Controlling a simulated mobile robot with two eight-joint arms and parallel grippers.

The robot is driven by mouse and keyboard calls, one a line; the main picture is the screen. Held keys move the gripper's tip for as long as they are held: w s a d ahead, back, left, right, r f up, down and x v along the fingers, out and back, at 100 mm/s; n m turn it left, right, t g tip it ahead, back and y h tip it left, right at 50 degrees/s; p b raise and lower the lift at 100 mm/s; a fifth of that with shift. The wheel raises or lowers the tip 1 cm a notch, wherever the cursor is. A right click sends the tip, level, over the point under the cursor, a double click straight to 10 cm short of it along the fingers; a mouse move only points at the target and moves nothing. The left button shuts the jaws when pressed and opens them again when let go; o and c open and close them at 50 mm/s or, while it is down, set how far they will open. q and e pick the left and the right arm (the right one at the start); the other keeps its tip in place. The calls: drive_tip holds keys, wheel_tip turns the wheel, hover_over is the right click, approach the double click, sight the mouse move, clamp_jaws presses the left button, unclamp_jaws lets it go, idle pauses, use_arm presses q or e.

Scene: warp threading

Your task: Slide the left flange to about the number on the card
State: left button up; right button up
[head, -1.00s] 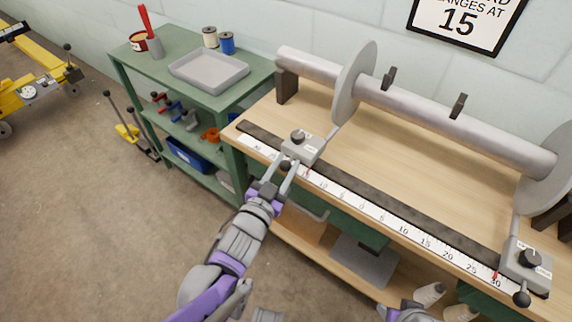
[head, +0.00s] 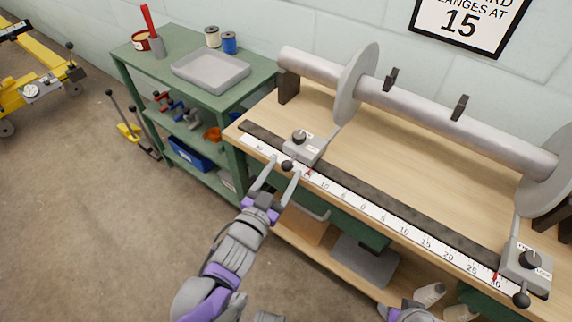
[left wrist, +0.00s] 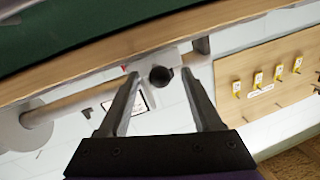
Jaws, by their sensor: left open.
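The left flange (head: 355,85) is a grey disc on the long roller (head: 430,110). An arm joins it to a grey slider block (head: 304,148) with a black knob on top and a dark ball handle (head: 287,166) in front. The red pointer sits a little left of the 10 on the left half of the number scale (head: 385,221). The card (head: 470,22) on the wall reads 15. In the left wrist view the dark handle (left wrist: 160,76) shows between the fingertips. My right gripper's fingers are not visible.
The right flange (head: 555,170) has its own slider block (head: 526,262), with its red pointer near 30. A green shelf unit (head: 130,70) with a grey tray (head: 210,86) stands left of the bench. The bench top (head: 420,165) behind the rail is clear.

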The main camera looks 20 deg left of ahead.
use_arm(q)
drive_tip(key=s+a+p, duration=0.1)
drive_tip(key=s, duration=0.7)
drive_tip(key=shift+s+a, duration=0.15)
drive_tip(key=shift+s, duration=0.05)
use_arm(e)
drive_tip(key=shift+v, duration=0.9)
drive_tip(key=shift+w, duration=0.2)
use_arm(q)
drive_tip(key=s+a+f+n+g+y, duration=0.2)
drive_tip(key=a+f+n+g+y, duration=0.2)
drive_tip(key=a+f+g, duration=0.3)
drive_tip(key=s+d+f+g+h, duration=0.1)
drive_tip(key=s+d+f+g, duration=0.15)
drive_tip(key=s, duration=0.25)
drive_tip(key=s+d+f+g, duration=0.2)
drive_tip(key=s+g, duration=0.2)
wheel_tip(320, 180, up, 23)
drive_tip(key=w+t+p, duration=0.1)
drive_tip(key=p, duration=1.9)
drive_tip(key=shift+a, duration=0.2)
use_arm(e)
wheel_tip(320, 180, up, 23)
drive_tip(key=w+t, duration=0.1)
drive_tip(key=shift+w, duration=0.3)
